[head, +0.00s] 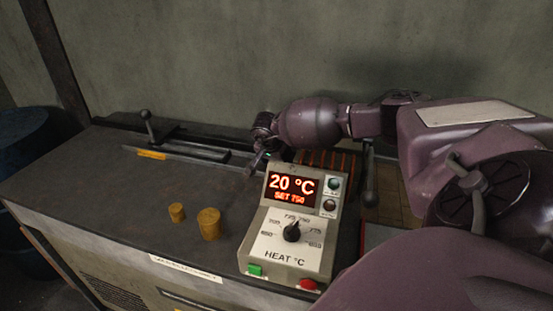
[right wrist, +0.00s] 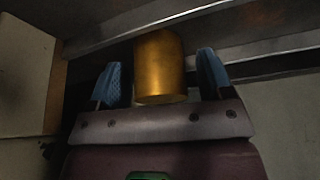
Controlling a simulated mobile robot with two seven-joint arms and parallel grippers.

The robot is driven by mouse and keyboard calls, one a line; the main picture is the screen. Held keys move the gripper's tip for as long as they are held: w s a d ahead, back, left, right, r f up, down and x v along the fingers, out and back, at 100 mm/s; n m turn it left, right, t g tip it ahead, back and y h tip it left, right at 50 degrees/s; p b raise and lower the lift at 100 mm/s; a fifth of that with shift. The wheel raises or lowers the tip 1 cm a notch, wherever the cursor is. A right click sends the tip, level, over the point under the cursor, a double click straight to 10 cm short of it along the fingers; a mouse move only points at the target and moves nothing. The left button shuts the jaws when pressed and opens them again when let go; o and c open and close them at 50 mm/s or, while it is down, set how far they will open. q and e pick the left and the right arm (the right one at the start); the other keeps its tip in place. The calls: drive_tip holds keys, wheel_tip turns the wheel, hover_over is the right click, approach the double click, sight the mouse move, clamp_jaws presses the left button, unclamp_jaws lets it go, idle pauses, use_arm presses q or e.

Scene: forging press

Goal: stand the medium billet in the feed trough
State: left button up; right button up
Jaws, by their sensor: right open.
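A golden cylindrical billet (right wrist: 160,65), by elimination the medium one, stands between the fingers of my right gripper (right wrist: 162,74) in the right wrist view. The fingers with blue pads are open, with a narrow gap on each side of the billet. Metal rails of the feed trough (right wrist: 255,68) run beside and behind it; I cannot tell its exact seating. In the head view my right gripper (head: 254,164) is at the right end of the trough (head: 190,152), behind the control box. The billet there is hidden. My left gripper is not in view.
A small billet (head: 176,212) and a larger billet (head: 209,224) stand on the dark bench top (head: 110,185). The heat control box (head: 290,240), reading 20 °C, stands at the bench's front right, close to my right arm. The bench's left part is clear.

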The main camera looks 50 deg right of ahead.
drive_tip(key=v, duration=1.2)
drive_tip(key=shift+p, duration=0.4)
drive_tip(key=shift+a, duration=0.1)
